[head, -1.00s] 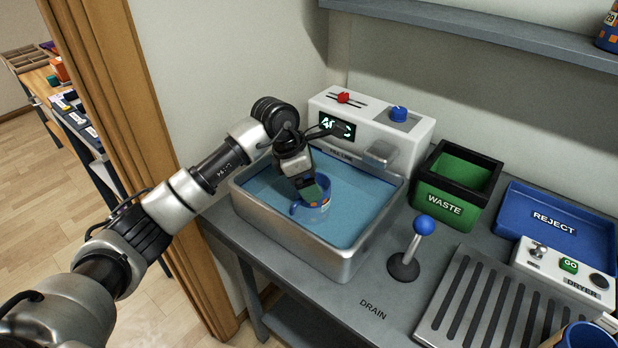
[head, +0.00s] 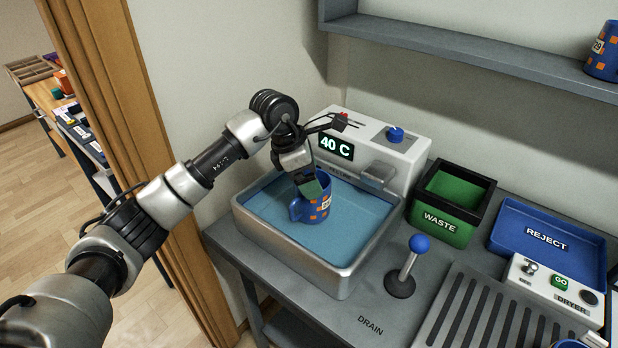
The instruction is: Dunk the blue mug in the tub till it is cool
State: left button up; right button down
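The blue mug (head: 318,208) with orange squares and a pale label is in the tub (head: 285,254), which holds blue water (head: 260,213). The mug is upright, its handle to the left. Much of its side shows above the water; whether its base is under the surface I cannot tell. My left gripper (head: 310,186) reaches down from above and is shut on the mug's rim. The display (head: 336,146) on the white unit behind the tub reads 40 C. My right gripper is not in view.
A blue-knobbed lever (head: 419,243) stands right of the tub. Beyond are the green waste bin (head: 440,228), blue reject tray (head: 545,240), dryer panel (head: 558,290) and slotted drain rack (head: 490,318). Another blue mug (head: 603,52) sits on the shelf (head: 450,47).

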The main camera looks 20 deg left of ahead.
pick_arm(q)
notch_tip(320, 180, up, 5)
jog(key=shift+p, duration=1.2)
jog(key=shift+f, duration=0.1)
